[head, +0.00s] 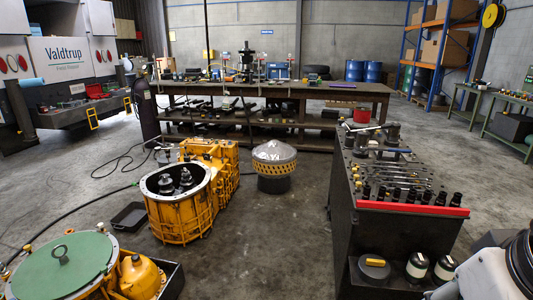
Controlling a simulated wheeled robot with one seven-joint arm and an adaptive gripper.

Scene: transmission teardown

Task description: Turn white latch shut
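I cannot make out a white latch anywhere in the head view; it is hidden, out of view or too small to tell. A white and black part of my own arm shows at the bottom right edge. My gripper itself is not in view, so its state and its place relative to the latch do not show.
An open yellow transmission housing (181,214) stands on the floor, with a finned silver-topped part (273,160) beside it. A black tool cart (385,232) with a red front edge stands right. A workbench (275,90) spans the back.

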